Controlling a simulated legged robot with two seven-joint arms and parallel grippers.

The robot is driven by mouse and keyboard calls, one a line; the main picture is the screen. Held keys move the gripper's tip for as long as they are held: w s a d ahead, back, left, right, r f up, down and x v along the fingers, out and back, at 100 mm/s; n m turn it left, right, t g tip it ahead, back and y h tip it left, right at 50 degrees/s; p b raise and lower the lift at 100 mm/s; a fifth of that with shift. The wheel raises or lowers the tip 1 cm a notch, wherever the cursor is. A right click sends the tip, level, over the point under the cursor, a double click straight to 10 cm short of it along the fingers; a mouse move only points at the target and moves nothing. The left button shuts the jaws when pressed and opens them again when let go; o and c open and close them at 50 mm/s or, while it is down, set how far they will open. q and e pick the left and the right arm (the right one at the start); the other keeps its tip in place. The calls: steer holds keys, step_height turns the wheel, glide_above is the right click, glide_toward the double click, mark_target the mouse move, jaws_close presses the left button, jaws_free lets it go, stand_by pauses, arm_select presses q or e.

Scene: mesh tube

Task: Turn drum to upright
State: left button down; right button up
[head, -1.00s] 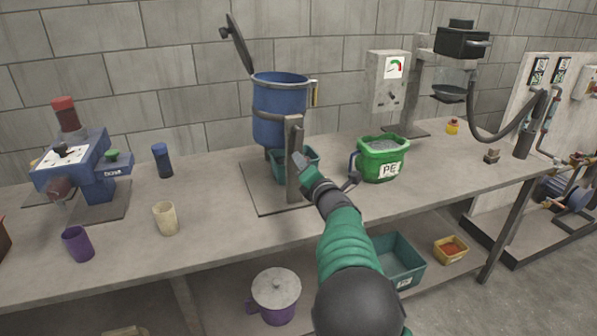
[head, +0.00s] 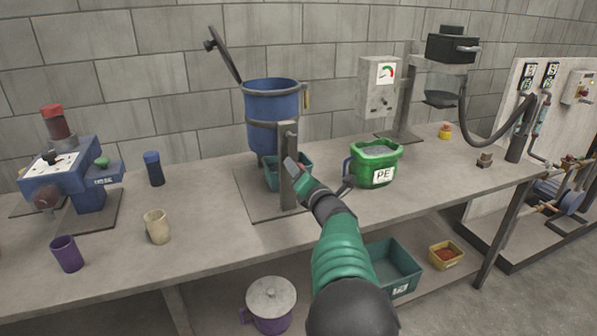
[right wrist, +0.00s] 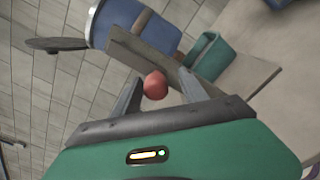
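The blue drum (head: 272,118) hangs on a grey post (head: 289,165) on the workbench, with its mouth up and its dark lid (head: 224,55) swung open to the left. It looks close to upright; a slight tilt is hard to judge. My right gripper (head: 296,166) is at the post, below the drum. In the right wrist view, its two fingers (right wrist: 160,78) stand apart around a red ball knob (right wrist: 155,85), with gaps on both sides. The drum (right wrist: 135,25) and post (right wrist: 150,62) also show there. My left gripper is out of view.
A teal bin (head: 300,178) stands under the drum. A green PE bucket (head: 374,165) is close to the right of my arm. A blue machine (head: 75,175), a beige cup (head: 157,228) and a purple cup (head: 67,254) are at left.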

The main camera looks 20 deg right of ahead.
steer(key=shift+s+r, duration=0.15)
steer(key=shift+r, duration=0.1)
steer(key=shift+s, duration=0.35)
steer(key=s, duration=1.6)
steer(key=shift+d+f+p, duration=0.15)
steer(key=shift+d+p, duration=0.15)
steer(key=shift+p, duration=0.15)
